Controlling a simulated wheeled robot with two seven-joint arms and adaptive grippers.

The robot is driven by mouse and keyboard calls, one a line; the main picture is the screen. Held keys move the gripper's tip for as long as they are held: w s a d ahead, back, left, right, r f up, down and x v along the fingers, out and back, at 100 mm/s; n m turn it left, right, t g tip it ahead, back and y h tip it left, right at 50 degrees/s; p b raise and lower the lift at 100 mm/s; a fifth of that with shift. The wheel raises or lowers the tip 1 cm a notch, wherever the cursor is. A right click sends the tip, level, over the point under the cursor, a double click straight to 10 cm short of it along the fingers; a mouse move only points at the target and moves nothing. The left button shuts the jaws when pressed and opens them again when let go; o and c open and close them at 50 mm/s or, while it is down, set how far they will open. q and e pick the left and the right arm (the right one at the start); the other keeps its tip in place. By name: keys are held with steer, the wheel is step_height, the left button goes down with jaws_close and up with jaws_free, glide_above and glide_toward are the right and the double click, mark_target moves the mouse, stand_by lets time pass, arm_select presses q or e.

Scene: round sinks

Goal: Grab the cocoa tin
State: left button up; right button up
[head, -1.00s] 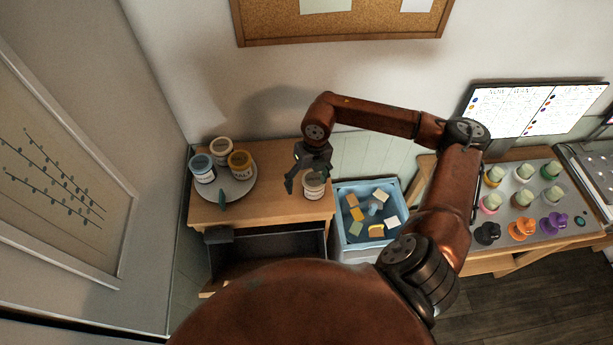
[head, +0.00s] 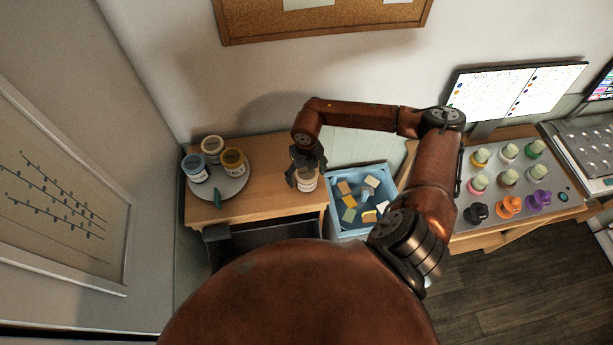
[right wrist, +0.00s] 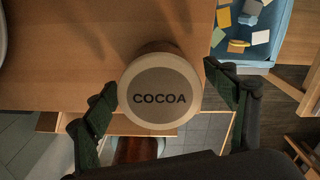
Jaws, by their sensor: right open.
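The cocoa tin (head: 306,181) stands upright near the right front corner of the wooden cabinet top. In the right wrist view its cream lid (right wrist: 160,97) reads COCOA. My right gripper (head: 305,174) is over the tin from above. In the right wrist view my right gripper (right wrist: 168,102) is open, with one finger on each side of the tin and a gap visible at the right finger. In the head view the gripper hides part of the tin. My left gripper is not in view.
A round grey tray (head: 229,188) with three jars stands on the cabinet top (head: 265,170) at left. A blue bin (head: 333,219) with several blocks and sponges stands just right of the cabinet.

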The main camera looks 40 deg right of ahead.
steer(key=shift+c, duration=0.4)
steer(key=c, duration=1.2)
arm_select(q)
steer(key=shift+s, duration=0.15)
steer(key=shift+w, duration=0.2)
